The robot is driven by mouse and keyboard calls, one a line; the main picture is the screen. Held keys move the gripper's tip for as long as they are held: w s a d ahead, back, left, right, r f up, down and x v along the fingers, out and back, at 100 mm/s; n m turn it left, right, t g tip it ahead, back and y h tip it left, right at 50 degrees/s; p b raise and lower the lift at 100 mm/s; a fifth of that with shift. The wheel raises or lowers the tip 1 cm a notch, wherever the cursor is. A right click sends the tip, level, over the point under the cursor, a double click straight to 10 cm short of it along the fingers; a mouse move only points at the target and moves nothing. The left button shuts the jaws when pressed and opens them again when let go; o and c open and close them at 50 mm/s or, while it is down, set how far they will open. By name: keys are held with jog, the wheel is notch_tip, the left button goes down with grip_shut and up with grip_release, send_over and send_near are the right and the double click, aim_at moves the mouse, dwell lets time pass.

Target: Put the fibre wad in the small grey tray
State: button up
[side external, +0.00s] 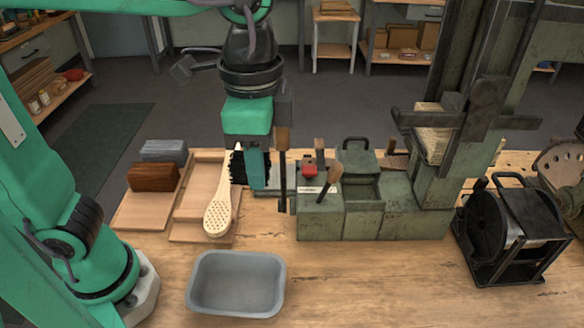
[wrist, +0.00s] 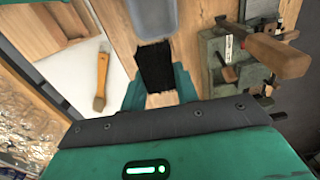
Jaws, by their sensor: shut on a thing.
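The fibre wad (side external: 237,168) is a black, rough-edged bundle. My gripper (side external: 254,184) is shut on it, with a green finger beside it in the side view. In the wrist view the black wad (wrist: 155,65) shows at the green fingers of my gripper (wrist: 159,90). The small grey tray (side external: 237,284) stands empty on the front of the bench, nearer the camera than my gripper. Part of the grey tray (wrist: 150,17) shows at the top of the wrist view, beyond the wad.
Brown and grey blocks (side external: 153,177) stand farther left. A green metal fixture (side external: 365,215) stands close on the right. The bench around the grey tray is clear.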

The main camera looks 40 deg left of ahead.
jog(key=shift+s+a+f, duration=0.2)
jog(key=shift+s, duration=0.3)
jog(key=shift+s+a+f, duration=0.2)
jog(key=shift+s, duration=0.3)
notch_tip(320, 180, down, 21)
send_over(260, 292)
jog(key=shift+f, duration=2.1)
jog(key=shift+f, duration=0.15)
jog(key=shift+f, duration=1.65)
jog(key=shift+f, duration=0.15)
